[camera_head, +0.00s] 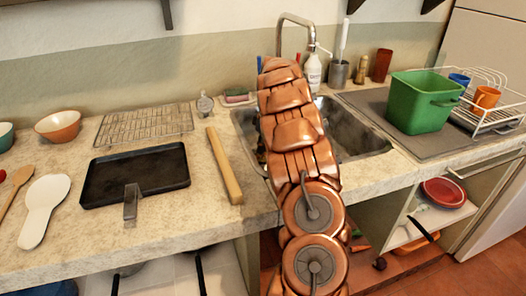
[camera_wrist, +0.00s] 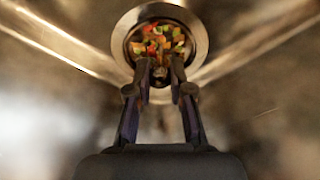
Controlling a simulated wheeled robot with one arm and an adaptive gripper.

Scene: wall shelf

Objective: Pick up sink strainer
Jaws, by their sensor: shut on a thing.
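The sink strainer (camera_wrist: 119,42) is a round metal piece at the top centre of the wrist view. Colourful food scraps (camera_wrist: 158,40) lie inside it. My gripper (camera_wrist: 160,72) is at the strainer's near side, with its two fingertips close together and shut on a small part of it between them. The fingertips hide the exact contact. I cannot tell whether the strainer is raised from the drain. In the head view my arm reaches into the sink (camera_head: 352,128) and hides the gripper and strainer.
The faucet (camera_head: 296,20) stands behind the sink. A green bin (camera_head: 420,105) and a white dish rack (camera_head: 495,118) are at right. The sink's walls surround my gripper.

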